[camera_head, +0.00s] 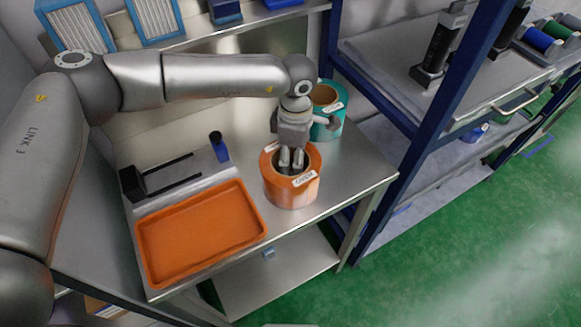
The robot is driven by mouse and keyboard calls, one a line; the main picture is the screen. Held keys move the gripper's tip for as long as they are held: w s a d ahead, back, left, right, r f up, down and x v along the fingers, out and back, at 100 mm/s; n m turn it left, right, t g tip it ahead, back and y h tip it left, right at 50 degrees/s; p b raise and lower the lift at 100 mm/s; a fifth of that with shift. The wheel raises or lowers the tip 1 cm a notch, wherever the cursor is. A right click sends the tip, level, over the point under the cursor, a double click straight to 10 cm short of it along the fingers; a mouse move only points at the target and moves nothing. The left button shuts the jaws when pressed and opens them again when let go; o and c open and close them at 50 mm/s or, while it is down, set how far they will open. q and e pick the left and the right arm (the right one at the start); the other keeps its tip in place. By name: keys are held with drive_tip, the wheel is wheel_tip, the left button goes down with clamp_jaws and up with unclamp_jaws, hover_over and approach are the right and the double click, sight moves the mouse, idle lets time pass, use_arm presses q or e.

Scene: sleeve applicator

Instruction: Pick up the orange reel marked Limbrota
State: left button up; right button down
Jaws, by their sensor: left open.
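An orange reel (286,195) stands upright on the metal table near its front edge, with a white label on its rim. The label's text is too small to read surely. My left gripper (291,167) points down over the reel's middle. Its fingertips appear to be at or inside the central hole, and they hide part of it. The gripper is open. I cannot tell whether the fingers touch the reel. My right gripper is not in view.
A teal reel (332,128) with a white label stands just behind the gripper. An orange tray (205,272) lies left of the orange reel. A black and grey fixture with a blue part (220,150) is behind the tray. A blue-framed shelf (425,140) stands right.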

use_arm(q)
drive_tip(key=shift+f, duration=0.15)
clamp_jaws()
drive_tip(key=shift+w, duration=0.1)
idle(0.5)
